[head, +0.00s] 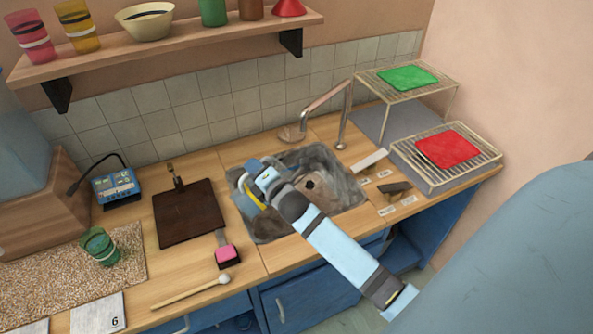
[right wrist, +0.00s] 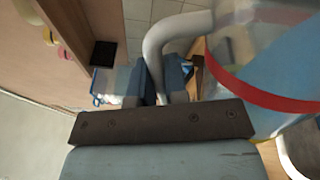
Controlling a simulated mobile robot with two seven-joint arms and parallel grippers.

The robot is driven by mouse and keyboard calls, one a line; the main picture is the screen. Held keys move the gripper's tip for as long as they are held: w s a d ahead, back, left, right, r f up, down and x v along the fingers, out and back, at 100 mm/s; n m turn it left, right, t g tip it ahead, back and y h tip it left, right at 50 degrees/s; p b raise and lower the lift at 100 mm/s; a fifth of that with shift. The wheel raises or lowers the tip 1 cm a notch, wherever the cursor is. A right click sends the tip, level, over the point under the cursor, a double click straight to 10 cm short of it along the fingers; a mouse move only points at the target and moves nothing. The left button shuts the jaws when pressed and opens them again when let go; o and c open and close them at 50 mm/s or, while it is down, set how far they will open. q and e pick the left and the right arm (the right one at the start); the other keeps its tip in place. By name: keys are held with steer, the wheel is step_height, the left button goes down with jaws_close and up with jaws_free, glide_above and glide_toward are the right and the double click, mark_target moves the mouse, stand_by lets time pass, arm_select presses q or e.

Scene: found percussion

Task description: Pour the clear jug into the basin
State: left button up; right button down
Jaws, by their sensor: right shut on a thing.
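The basin (head: 352,190) is a grey, stained sink set into the wooden counter. My right arm reaches over it from the lower right. My right gripper (head: 258,172) is above the basin's left part. In the right wrist view my right gripper (right wrist: 165,82) is shut on the grey curved handle of the clear jug (right wrist: 228,45). The jug is see-through with a red band, and blue shows through it. In the head view I cannot make the jug out clearly; a blue and yellow piece (head: 247,197) shows beside the gripper. I see no pouring stream. My left gripper is not in view.
A metal tap (head: 340,105) stands behind the basin. To its right are wire racks with a green cloth (head: 408,78) and a red cloth (head: 448,149). Left are a dark board (head: 188,215), a pink-headed brush (head: 227,256), a mallet (head: 190,292) and a green cup (head: 100,247).

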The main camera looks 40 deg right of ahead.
steer(key=shift+d, duration=0.15)
steer(key=shift+d+f+m, duration=0.35)
steer(key=shift+d+m, duration=0.15)
steer(key=shift+d, duration=0.35)
steer(key=shift+d+f+m, duration=0.35)
steer(key=shift+d+m, duration=0.15)
steer(key=shift+d, duration=0.35)
stand_by(0.7)
